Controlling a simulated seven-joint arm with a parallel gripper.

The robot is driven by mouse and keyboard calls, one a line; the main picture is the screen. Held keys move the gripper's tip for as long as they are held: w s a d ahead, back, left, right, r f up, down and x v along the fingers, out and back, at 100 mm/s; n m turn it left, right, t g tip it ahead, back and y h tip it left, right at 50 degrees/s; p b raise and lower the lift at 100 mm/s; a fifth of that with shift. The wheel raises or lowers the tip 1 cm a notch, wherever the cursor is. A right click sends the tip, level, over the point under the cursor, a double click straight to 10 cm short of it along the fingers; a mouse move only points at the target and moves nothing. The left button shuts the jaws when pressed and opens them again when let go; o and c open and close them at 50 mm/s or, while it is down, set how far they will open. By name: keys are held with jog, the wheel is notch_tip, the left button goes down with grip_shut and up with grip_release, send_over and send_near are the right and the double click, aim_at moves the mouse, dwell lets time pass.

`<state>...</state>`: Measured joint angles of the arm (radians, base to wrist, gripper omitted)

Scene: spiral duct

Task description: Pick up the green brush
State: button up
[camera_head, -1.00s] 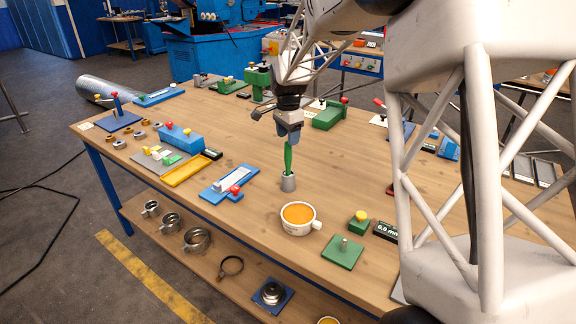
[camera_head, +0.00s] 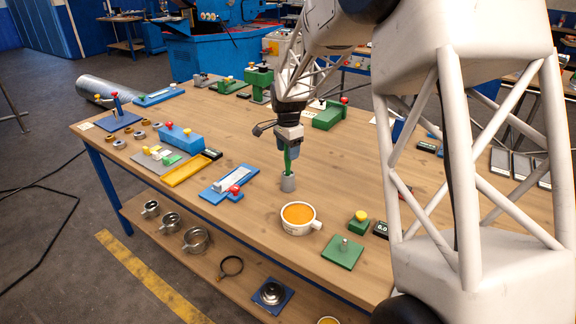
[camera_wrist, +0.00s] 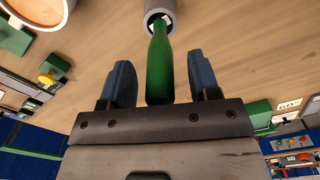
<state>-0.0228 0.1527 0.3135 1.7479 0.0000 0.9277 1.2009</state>
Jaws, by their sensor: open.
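The green brush (camera_head: 287,164) stands upright in a small grey cup (camera_head: 288,182) on the wooden table. My gripper (camera_head: 289,150) is above the cup, pointing down, with the top of the brush handle between its fingers. In the wrist view, the green handle (camera_wrist: 159,66) lies between the two dark blue fingers of my gripper (camera_wrist: 164,82), with a visible gap on each side. The handle's lower end goes into the grey cup (camera_wrist: 158,12). The gripper is open. The part of the brush inside the cup is mostly hidden.
A white cup with orange content (camera_head: 298,217) stands just in front of the grey cup. A blue fixture with a red knob (camera_head: 229,187) is to the left. A green plate (camera_head: 342,252) and a green block with a yellow knob (camera_head: 359,221) are to the front right.

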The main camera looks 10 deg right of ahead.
jog(key=shift+c, duration=0.4)
jog(key=c, duration=0.9)
jog(key=shift+r, duration=0.15)
jog(key=shift+c, duration=0.2)
jog(key=shift+r, duration=4.9)
